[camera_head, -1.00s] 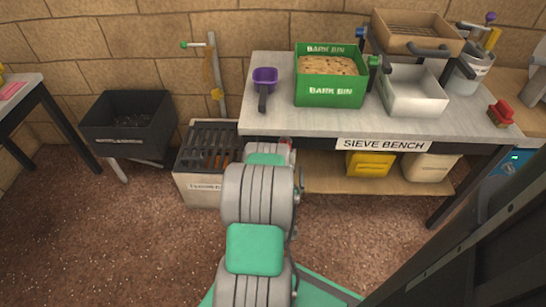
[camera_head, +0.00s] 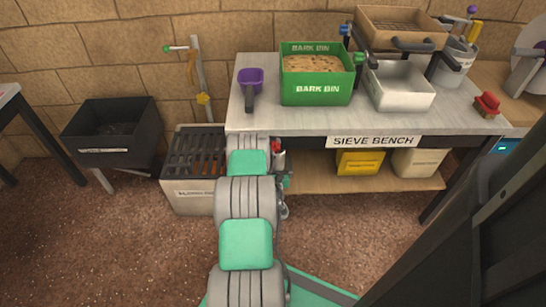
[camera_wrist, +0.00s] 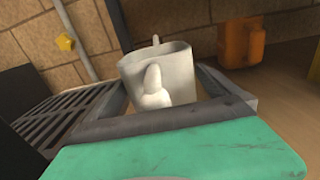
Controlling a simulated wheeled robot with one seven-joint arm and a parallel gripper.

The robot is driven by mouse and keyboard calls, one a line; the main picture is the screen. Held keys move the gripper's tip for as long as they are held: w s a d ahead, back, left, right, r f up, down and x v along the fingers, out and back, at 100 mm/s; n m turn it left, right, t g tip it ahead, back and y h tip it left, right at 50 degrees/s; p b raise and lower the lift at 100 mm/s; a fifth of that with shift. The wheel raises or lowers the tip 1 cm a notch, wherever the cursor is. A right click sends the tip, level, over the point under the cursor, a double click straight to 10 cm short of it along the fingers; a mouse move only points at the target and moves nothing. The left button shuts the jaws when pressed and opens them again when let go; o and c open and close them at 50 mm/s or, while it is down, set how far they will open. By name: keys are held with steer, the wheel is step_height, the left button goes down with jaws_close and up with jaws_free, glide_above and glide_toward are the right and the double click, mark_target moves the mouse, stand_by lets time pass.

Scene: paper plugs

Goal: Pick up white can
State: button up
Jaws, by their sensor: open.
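The white can (camera_wrist: 180,62) shows in the wrist view, upright, with a rounded spout facing the camera and a thin part rising behind its rim. My gripper (camera_wrist: 162,75) is open, with one dark finger on each side of the can. I cannot tell whether either finger touches it. The can's lower part is hidden behind the gripper. In the head view my arm reaches to the front of the sieve bench (camera_head: 300,119), and the can is not visible there.
A slatted-top box (camera_head: 193,160) stands left of my arm; its slats (camera_wrist: 75,122) are close by in the wrist view. A yellow container (camera_head: 360,162) and a beige one (camera_head: 415,163) sit on the bench's lower shelf. The green bark bin (camera_head: 318,92) stands on top.

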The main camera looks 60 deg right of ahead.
steer(key=c, duration=1.4)
steer(key=shift+c, duration=0.2)
